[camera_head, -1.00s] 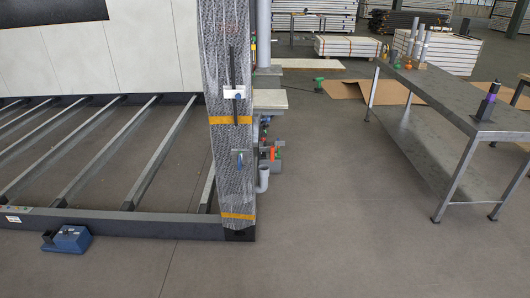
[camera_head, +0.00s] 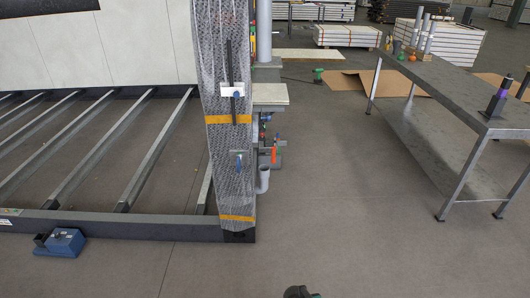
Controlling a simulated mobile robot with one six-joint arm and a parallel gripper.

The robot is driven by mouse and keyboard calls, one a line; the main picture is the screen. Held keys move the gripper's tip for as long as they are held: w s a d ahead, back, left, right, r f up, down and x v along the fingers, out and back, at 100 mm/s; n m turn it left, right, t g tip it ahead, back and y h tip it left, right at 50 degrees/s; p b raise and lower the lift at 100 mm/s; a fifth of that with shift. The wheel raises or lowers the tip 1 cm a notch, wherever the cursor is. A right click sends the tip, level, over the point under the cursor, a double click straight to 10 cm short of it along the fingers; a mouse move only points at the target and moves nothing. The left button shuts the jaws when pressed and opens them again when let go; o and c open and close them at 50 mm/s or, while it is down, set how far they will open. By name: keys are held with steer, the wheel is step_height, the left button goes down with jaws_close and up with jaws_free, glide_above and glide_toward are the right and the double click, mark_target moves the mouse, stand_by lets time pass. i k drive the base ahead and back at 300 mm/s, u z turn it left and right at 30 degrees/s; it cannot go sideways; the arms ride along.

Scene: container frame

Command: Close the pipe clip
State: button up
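A grey vertical pipe (camera_head: 264,32) runs behind the right side of a wrapped post near the picture's middle. Lower down, a short grey pipe bend (camera_head: 263,181) sticks out beside the post, close to a fitting with an orange-red part (camera_head: 274,151). The wrapped post hides much of this pipework. I cannot make out a pipe clip or tell whether one is open or shut. My gripper is not recognisable in view. A small dark rounded shape shows at the bottom edge, cut off by the frame, possibly part of my arm.
The wrapped post (camera_head: 229,165) joins a dark floor frame (camera_head: 130,225) with slanting metal bars. A blue box (camera_head: 62,243) lies in front of that frame. A metal table (camera_head: 455,92) with bottles and upright tubes stands right. The floor between post and table is clear.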

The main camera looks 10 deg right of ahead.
mark_target(273, 150)
steer(key=i, duration=0.5)
steer(key=u, duration=0.15)
steer(key=k, duration=0.85)
steer(key=u, duration=0.6)
steer(key=k, duration=0.55)
steer(key=z, duration=0.1)
steer(key=i, duration=1.55)
steer(key=u, duration=0.35)
